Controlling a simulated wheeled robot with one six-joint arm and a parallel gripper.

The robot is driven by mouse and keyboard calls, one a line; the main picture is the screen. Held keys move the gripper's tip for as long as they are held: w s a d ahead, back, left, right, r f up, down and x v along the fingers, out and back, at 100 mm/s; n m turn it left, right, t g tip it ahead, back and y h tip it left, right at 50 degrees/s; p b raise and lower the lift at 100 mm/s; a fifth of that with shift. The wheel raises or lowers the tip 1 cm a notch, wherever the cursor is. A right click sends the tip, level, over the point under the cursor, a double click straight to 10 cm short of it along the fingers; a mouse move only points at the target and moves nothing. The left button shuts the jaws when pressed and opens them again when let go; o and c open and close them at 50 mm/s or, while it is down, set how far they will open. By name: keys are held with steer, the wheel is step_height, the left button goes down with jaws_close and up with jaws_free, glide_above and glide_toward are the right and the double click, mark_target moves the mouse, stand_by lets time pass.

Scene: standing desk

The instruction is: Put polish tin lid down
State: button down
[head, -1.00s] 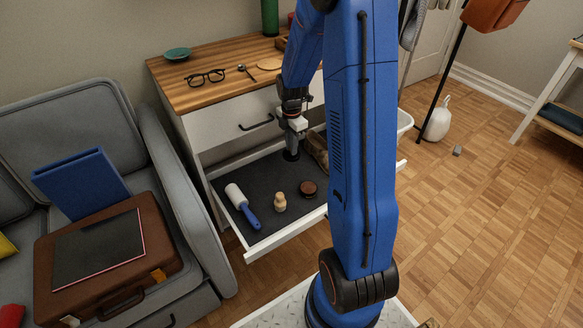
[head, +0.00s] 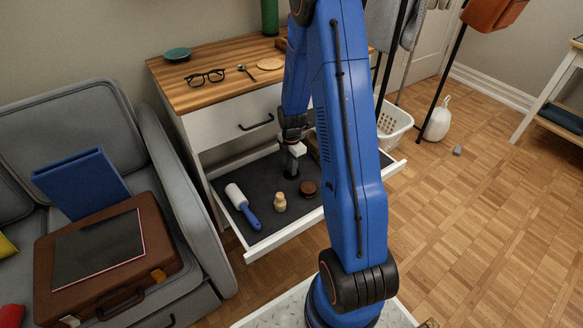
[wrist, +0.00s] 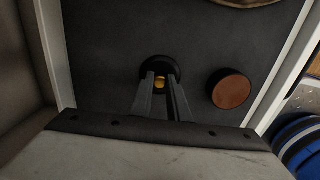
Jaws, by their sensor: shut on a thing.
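The polish tin lid is a dark disc with a small gold knob; in the wrist view (wrist: 160,65) it sits at my fingertips. My gripper (wrist: 161,80) is shut on its knob. In the head view my gripper (head: 293,161) points down into the open drawer, with the dark lid (head: 291,173) beneath it. I cannot tell whether the lid touches the drawer floor. The open tin with brown polish (head: 308,189) stands to the right of the lid, apart from it; it also shows in the wrist view (wrist: 231,89).
The drawer (head: 272,172) has a dark lining. A lint roller (head: 243,206) and a small wooden brush (head: 280,202) lie on its left side. A brown shoe, partly in view (wrist: 246,3), is behind. The drawer's white front edge (head: 283,236) bounds the near side.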

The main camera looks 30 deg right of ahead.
steer(key=c, duration=1.7)
jaws_free()
steer(key=s+a+r+m+t, duration=0.1)
steer(key=s+a+r+m, duration=0.15)
steer(key=r, duration=0.95)
steer(key=s+a+r+m, duration=0.2)
steer(key=s+a+r, duration=0.1)
steer(key=r, duration=0.8)
steer(key=s+a+r+m+t, duration=0.1)
steer(key=s+a+r+m, duration=0.2)
steer(key=s, duration=0.5)
steer(key=s+a+r+m+t, duration=0.1)
steer(key=s+a+r+m, duration=0.3)
steer(key=s+r+m, duration=0.2)
steer(key=s+a+r+m+t, duration=0.1)
steer(key=s+a+r+m, duration=0.2)
steer(key=s, duration=0.7)
steer(key=shift+s+a+r+m+t, duration=0.1)
steer(key=shift+s+r+m+t, duration=0.1)
steer(key=shift+r+m, duration=0.25)
steer(key=shift+s+a+r+m+t, duration=0.1)
steer(key=shift+s+r+m+t, duration=0.15)
steer(key=shift+m, duration=0.25)
steer(key=shift+w, duration=0.1)
